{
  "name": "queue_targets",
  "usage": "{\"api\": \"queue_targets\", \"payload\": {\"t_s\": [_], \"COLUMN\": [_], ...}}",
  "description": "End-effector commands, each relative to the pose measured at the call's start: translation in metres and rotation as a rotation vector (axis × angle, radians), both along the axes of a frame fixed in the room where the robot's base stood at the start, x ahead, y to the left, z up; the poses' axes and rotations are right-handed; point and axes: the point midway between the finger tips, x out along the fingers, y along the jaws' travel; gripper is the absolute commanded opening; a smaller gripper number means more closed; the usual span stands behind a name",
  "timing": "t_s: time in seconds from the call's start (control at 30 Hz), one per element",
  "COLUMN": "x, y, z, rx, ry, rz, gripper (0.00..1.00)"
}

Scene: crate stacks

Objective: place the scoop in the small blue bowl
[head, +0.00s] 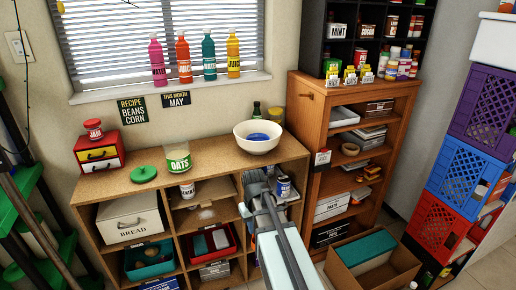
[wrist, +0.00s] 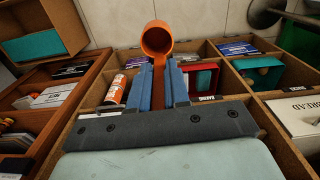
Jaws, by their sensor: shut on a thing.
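An orange scoop (wrist: 157,40) is in the wrist view, its round cup beyond the fingertips and its handle between the two blue fingers. My gripper (wrist: 158,88) is shut on that handle. In the head view my gripper (head: 256,184) is in front of the right column of the wooden cubby shelf, below its top; the scoop cannot be made out there. A white bowl (head: 243,133) stands on the shelf top, above my gripper. A small blue shape (head: 258,137) shows inside it; I cannot tell whether this is the small blue bowl.
The cubby shelf (head: 222,171) holds a bread box (head: 130,218), a teal bin (head: 150,256) and a red bin (head: 208,243). An oats jar (head: 178,158) and green lid (head: 143,174) are on top. A taller wooden cabinet (head: 300,100) stands right of it.

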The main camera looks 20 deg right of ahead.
Motion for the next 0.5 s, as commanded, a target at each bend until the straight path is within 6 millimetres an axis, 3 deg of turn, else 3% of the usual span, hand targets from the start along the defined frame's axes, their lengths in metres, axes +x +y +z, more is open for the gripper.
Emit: {"api": "queue_targets", "payload": {"t_s": [0.03,0.27,0.5], "x": [0.017,0.077,0.153], "y": [-0.002,-0.006,-0.011], "z": [0.008,0.053,0.127], "rx": [0.000,0.000,-0.001], "ry": [-0.001,-0.002,-0.003], "rz": [0.018,0.137,0.299], "gripper": [0.00,0.00,0.00]}}
